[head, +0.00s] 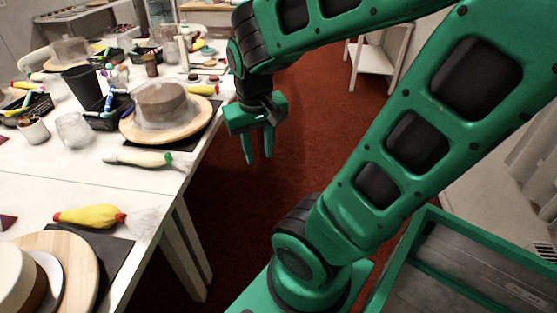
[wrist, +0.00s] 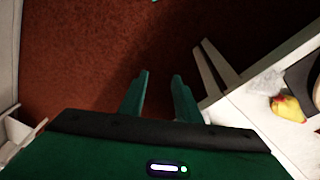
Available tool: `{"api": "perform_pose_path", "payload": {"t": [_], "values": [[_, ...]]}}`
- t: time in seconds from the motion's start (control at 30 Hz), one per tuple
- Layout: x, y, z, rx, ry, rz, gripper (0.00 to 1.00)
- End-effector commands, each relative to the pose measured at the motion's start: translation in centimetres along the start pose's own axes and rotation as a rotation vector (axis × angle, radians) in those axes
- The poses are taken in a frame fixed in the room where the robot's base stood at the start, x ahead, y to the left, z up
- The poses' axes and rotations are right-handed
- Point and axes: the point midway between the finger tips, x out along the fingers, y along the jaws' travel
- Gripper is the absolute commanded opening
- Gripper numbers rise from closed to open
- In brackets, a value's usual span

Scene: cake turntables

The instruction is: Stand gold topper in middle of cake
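My gripper (head: 258,160) hangs over the red floor to the right of the tables, with its fingers pointing down. Its fingers are apart with nothing between them, as the wrist view (wrist: 158,80) also shows. A brown cake (head: 161,96) under a clear cover stands on a round wooden turntable (head: 194,122). Part of a pale cake (head: 12,278) shows at the bottom left edge on another wooden board (head: 78,262). Another covered cake (head: 70,50) stands further back. I cannot make out a gold topper in either view.
A yellow piping bag (head: 90,215) lies on the near table; it also shows in the wrist view (wrist: 288,110). A white piping bag (head: 145,159), a black cup (head: 80,85) and tool trays crowd the table. Red floor (head: 240,215) is clear beside it.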

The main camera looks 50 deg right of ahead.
Motion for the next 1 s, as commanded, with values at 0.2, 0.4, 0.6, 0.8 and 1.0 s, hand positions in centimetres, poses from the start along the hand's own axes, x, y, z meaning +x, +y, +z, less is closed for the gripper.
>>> {"api": "perform_pose_path", "payload": {"t": [0.2, 0.4, 0.6, 0.8, 1.0], "values": [[-1.2, 3.7, 4.8, 0.079, -0.138, -0.054, 0.30], [-1.9, 3.4, 6.9, 0.091, -0.179, -0.076, 0.30], [-1.9, 3.4, 6.9, 0.091, -0.180, -0.077, 0.30], [-1.8, 3.4, 6.9, 0.091, -0.180, -0.076, 0.30], [-1.1, 2.8, 5.8, 0.090, -0.193, -0.068, 0.30]]}}
